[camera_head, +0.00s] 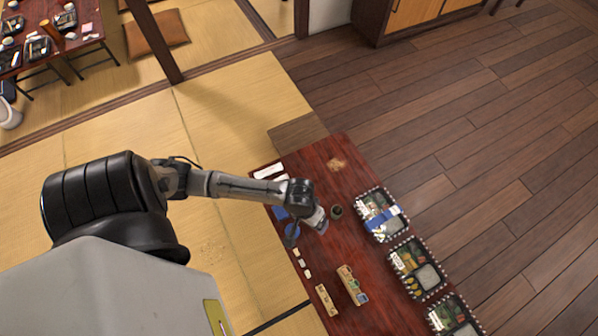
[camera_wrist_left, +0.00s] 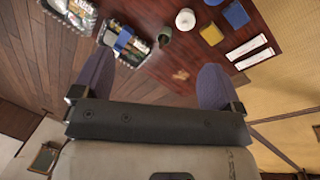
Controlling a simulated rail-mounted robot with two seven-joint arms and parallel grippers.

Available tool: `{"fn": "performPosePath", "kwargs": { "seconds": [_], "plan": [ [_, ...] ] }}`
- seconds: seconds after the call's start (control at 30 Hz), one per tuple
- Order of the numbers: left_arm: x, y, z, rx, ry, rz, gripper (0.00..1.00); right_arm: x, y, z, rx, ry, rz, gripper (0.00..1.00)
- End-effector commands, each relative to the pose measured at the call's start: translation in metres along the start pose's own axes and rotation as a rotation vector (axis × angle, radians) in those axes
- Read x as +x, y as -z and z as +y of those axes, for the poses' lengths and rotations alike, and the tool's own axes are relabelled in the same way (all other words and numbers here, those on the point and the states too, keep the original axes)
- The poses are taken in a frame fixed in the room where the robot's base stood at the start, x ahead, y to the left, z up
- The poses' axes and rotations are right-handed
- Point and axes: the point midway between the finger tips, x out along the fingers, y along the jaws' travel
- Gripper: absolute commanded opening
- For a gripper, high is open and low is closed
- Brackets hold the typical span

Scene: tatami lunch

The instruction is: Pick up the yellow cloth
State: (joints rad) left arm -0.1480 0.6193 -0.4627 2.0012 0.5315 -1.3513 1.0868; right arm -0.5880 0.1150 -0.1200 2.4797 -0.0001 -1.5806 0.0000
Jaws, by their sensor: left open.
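The yellow cloth (camera_wrist_left: 211,34) lies flat on the dark red table (camera_wrist_left: 275,15) in the left wrist view, between a white round container and the white packets. A blue cloth (camera_wrist_left: 236,14) lies beside it. In the head view I cannot make out the yellow cloth; my left arm covers that part of the table. My left gripper (camera_wrist_left: 155,84) is open and empty, with its two purple-blue fingers apart. In the head view my left gripper (camera_head: 303,229) is over the left side of the table, near the blue cloth (camera_head: 280,212). My right gripper is in neither view.
A dark green cup (camera_head: 336,211) stands close to the gripper. Several bento trays (camera_head: 379,214) line the table's right side. A wooden box (camera_head: 352,285) and small items lie nearer. White packets (camera_head: 268,171) lie at the far left edge. A brown patch (camera_head: 336,165) marks otherwise clear tabletop.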

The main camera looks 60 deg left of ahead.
Motion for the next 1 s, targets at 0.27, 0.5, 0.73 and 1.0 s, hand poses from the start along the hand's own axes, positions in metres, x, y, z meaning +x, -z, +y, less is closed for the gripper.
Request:
{"fn": "performPosePath", "kwargs": {
  "seconds": [0.27, 0.5, 0.73, 1.0],
  "plan": [
    [0.126, 0.049, -0.071, -0.338, 0.088, -0.016, 0.92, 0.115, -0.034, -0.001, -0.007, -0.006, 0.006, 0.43],
    [0.194, 0.093, -0.134, -0.66, 0.157, 0.011, 0.92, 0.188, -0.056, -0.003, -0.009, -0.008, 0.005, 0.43],
    [0.228, 0.127, -0.18, -0.908, 0.194, 0.052, 0.92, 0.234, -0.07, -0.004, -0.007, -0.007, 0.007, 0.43],
    [0.24, 0.144, -0.205, -1.046, 0.208, 0.078, 0.92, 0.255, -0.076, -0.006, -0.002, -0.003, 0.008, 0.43]
  ]
}}
